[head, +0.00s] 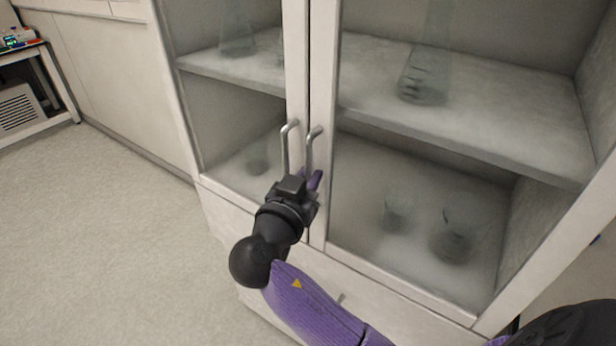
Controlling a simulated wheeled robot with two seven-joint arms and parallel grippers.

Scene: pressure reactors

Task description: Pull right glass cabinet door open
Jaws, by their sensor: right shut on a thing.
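The right glass cabinet door (325,72) has a white frame and a clear pane. It looks closed, its inner edge beside the left door (297,75). A grey bar handle (310,150) stands on the right door's inner edge, and a matching left handle (286,147) stands close beside it. My right gripper (312,184), black with purple fingers, is at the lower end of the right handle and shut on it. The gripper hides the handle's lower end. My left gripper is not in view.
Glass flasks (422,85) and beakers (455,240) stand on the shelves behind the glass. Drawers (385,300) lie below the doors. Pale open floor (110,230) lies to the left, with a side bench (35,85) at the far left.

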